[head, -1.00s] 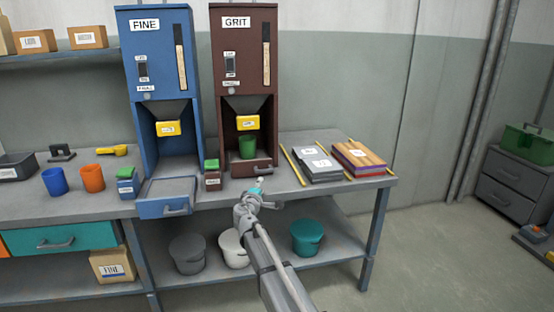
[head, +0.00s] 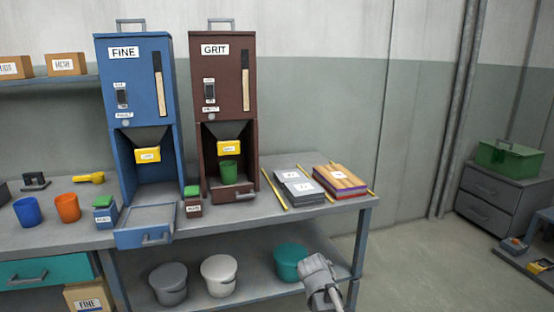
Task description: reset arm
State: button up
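My arm rises from the bottom of the head view, low and right of the middle, in front of the bench. Its end, my gripper (head: 318,270), is in front of the teal bucket (head: 290,261) and below the bench top. The fingers cannot be made out, so whether it is open or shut does not show. No held thing is visible.
The bench (head: 330,205) holds a blue FINE dispenser (head: 116,75) and a brown GRIT dispenser (head: 240,105) with a green cup (head: 229,172) under its spout. Grey slabs (head: 300,188) lie to the right.

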jog(key=s+f+m+g+y, duration=0.2)
jog(key=s+f+g+y, duration=0.15)
jog(key=s, duration=0.95)
notch_tip(320, 180, up, 31)
jog(key=y+p, duration=0.1)
jog(key=p, duration=2.9)
jog(key=shift+d+g, duration=0.2)
jog(key=shift+g, duration=0.15)
